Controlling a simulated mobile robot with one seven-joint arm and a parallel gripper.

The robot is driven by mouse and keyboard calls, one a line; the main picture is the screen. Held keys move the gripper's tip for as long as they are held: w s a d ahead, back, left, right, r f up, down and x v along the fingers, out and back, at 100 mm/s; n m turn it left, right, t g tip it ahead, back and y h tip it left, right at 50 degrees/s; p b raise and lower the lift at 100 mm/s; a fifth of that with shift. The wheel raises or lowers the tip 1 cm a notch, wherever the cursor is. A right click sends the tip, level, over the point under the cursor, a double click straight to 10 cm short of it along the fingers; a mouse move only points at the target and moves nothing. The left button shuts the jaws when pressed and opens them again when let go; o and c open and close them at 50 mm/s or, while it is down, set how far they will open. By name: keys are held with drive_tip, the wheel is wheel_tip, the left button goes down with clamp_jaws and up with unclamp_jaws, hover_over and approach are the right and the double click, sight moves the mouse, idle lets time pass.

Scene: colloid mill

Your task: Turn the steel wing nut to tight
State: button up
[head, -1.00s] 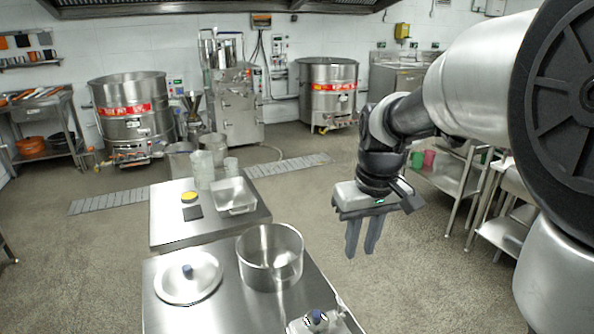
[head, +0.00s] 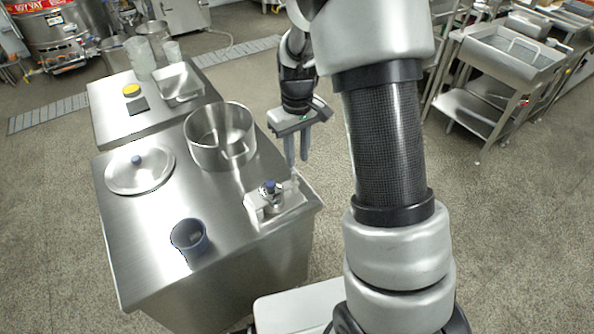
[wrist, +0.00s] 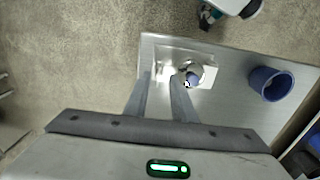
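A small steel fixture (head: 276,204) with a blue-topped part (head: 269,187) stands at the front right corner of the near steel table. It also shows beyond my fingers in the wrist view (wrist: 208,75). The steel wing nut cannot be told apart from the fixture at this size. My gripper (head: 298,162) points down near the table's right edge, behind the fixture in the head view. Its two fingers are apart with nothing between them. In the wrist view, my gripper (wrist: 162,78) has its right fingertip overlapping the fixture's left part; no contact can be made out.
On the near table (head: 150,230) are a blue cup (head: 189,240), a steel pot (head: 220,137) and a round lid (head: 140,170). The farther table (head: 112,125) carries a steel tray (head: 179,85) and a yellow-topped item (head: 132,90).

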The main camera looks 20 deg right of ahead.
sight(294, 176)
wheel_tip(294, 176, down, 6)
drive_tip(key=shift+f+b, duration=0.1)
drive_tip(key=shift+b, duration=0.2)
drive_tip(key=shift+c, duration=0.3)
clamp_jaws()
